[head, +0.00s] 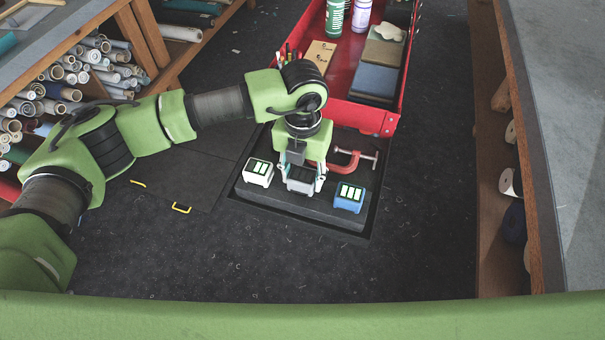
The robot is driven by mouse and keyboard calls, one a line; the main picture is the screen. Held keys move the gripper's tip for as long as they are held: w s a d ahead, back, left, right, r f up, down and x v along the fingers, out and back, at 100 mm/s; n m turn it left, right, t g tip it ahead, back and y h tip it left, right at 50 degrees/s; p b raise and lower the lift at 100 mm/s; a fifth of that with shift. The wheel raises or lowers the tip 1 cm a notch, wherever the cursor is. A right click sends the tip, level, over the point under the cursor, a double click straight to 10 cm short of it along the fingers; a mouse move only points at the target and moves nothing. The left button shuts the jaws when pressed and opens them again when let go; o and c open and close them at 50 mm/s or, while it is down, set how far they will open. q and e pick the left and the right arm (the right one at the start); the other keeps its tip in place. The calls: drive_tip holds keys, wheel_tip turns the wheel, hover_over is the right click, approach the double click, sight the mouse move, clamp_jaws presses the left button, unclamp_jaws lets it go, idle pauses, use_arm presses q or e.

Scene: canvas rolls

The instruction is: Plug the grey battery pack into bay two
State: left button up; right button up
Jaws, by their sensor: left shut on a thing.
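My left gripper (304,187) points down over a long dark charging block (272,202) set low at floor level. It is shut on the grey battery pack (301,176), at the middle of the block. The pack stands upright between a white pack (259,172) on the left and a blue pack (349,197) on the right, both on the block with lit green bars on top. The gripper hides much of the grey pack and the bay under it; I cannot tell whether the pack is seated. My right gripper is out of view.
A red clamp (344,161) lies just behind the block. A red cart (372,116) with bottles and folded cloth stands behind it. Shelves of canvas rolls (82,66) are at left, a workbench (565,120) at right. The dark floor (330,265) in front is mostly clear.

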use_arm(q)
drive_tip(key=shift+f+b, duration=0.9)
drive_tip(key=shift+f, duration=0.2)
drive_tip(key=o, duration=1.2)
wheel_tip(320, 180, up, 12)
drive_tip(key=shift+r, duration=0.1)
